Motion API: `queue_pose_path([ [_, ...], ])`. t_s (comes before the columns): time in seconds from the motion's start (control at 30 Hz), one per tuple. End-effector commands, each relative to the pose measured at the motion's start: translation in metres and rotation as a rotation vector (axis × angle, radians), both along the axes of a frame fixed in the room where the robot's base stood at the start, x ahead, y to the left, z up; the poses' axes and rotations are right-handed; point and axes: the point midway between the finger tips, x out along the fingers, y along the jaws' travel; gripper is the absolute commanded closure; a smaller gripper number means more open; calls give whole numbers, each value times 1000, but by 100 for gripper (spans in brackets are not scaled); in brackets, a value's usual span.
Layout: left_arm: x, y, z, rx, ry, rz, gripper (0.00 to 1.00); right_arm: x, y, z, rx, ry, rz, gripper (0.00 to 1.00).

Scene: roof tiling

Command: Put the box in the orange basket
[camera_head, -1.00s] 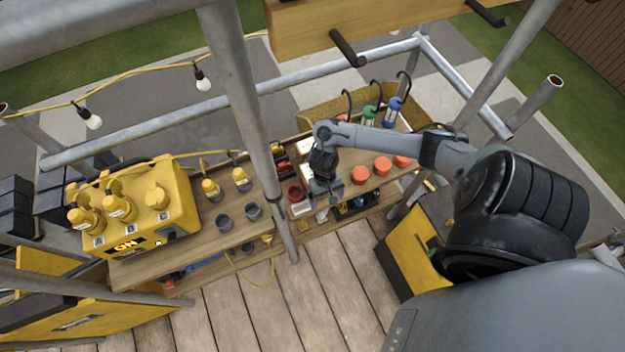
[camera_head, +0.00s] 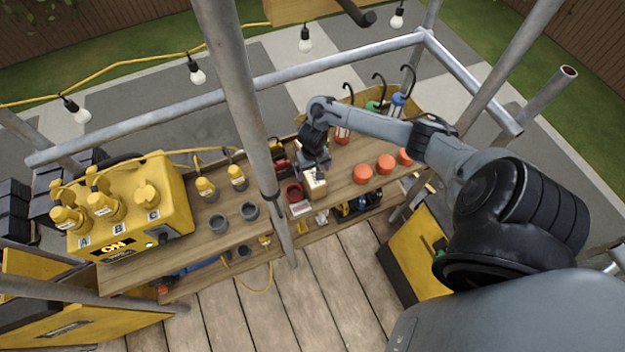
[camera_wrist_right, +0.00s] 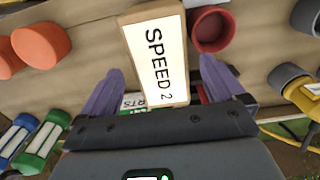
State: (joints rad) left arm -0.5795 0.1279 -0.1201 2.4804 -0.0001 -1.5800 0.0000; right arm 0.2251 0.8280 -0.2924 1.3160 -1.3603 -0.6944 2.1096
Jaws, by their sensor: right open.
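The box (camera_wrist_right: 156,58) is tan with a white "SPEED 2" label; in the right wrist view it lies between my two spread fingers, its near end closest to the palm. In the head view the box (camera_head: 315,184) sits on the wooden bench, just in front of my right gripper (camera_head: 314,165). My right gripper (camera_wrist_right: 162,66) is open, with purple-grey fingers to either side of the box and visible gaps between them and it. My left gripper is in neither view. I cannot make out an orange basket in these frames.
Orange round-topped items (camera_head: 362,173) stand right of the box, and a red cup (camera_head: 294,192) stands left of it. Grey cups (camera_head: 249,210) and a yellow machine (camera_head: 130,215) are further left. A vertical metal pole (camera_head: 240,110) crosses in front of the bench.

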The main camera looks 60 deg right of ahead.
Motion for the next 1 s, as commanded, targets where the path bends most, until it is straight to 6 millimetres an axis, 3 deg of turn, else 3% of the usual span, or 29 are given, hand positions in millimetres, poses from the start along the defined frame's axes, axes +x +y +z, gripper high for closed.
queue_pose_path([
  [0.3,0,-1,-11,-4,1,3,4,0,2,-39,-1,1,1,4],
  [0.63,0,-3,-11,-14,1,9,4,0,1,-42,-1,1,2,6],
  [1.0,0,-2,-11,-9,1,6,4,0,1,-42,-1,0,2,62],
])
